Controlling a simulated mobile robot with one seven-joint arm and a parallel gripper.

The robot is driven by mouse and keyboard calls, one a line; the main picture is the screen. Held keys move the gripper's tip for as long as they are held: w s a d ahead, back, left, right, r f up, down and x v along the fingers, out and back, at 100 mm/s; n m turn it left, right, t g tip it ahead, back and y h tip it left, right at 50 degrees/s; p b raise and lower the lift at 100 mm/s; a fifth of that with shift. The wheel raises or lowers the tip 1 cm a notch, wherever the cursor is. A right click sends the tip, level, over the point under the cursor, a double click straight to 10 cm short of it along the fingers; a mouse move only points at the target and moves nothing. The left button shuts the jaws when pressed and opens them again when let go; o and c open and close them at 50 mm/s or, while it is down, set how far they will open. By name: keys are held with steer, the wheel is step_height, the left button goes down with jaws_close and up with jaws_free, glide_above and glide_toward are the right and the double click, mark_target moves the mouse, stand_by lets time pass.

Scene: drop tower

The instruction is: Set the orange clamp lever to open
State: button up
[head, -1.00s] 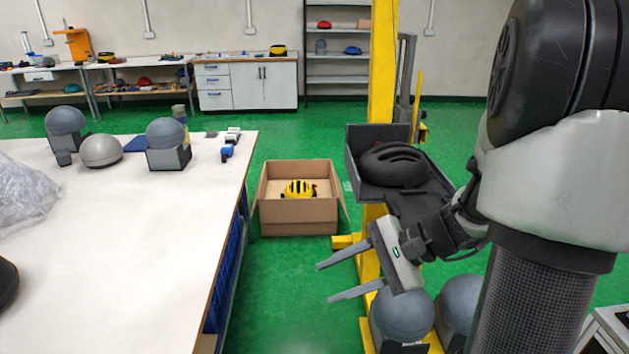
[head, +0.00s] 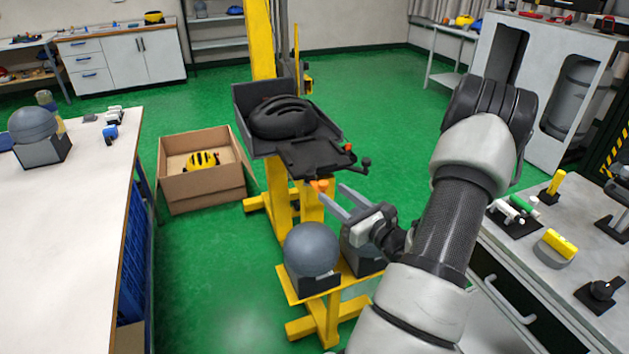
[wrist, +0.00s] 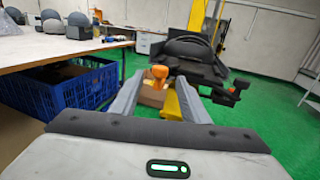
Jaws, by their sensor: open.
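The orange clamp lever (head: 320,185) hangs at the near edge of the black carriage on the yellow drop tower. In the wrist view it shows as an orange knob (wrist: 159,72) between my fingertips. My gripper (head: 332,190) is open and empty, its fingers pointing at the lever from the front right. I cannot tell whether the fingers touch it. The lever's pivot is hidden in the head view. A black helmet (head: 283,117) sits in the grey tray (head: 246,139) of the carriage.
A small red knob (head: 348,147) and a black knob (head: 366,162) stick out right of the carriage. Grey headforms (head: 311,248) stand on the tower's yellow base below my gripper. A cardboard box (head: 205,192) holds a yellow helmet (head: 201,160). A white bench (head: 70,225) is left.

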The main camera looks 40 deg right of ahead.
mark_target(314, 187)
steer(key=w, duration=0.9)
steer(key=shift+w+a+b, duration=0.15)
steer(key=shift+w+b, duration=0.2)
steer(key=shift+b, duration=0.05)
steer(key=shift+c, duration=0.5)
jaws_close()
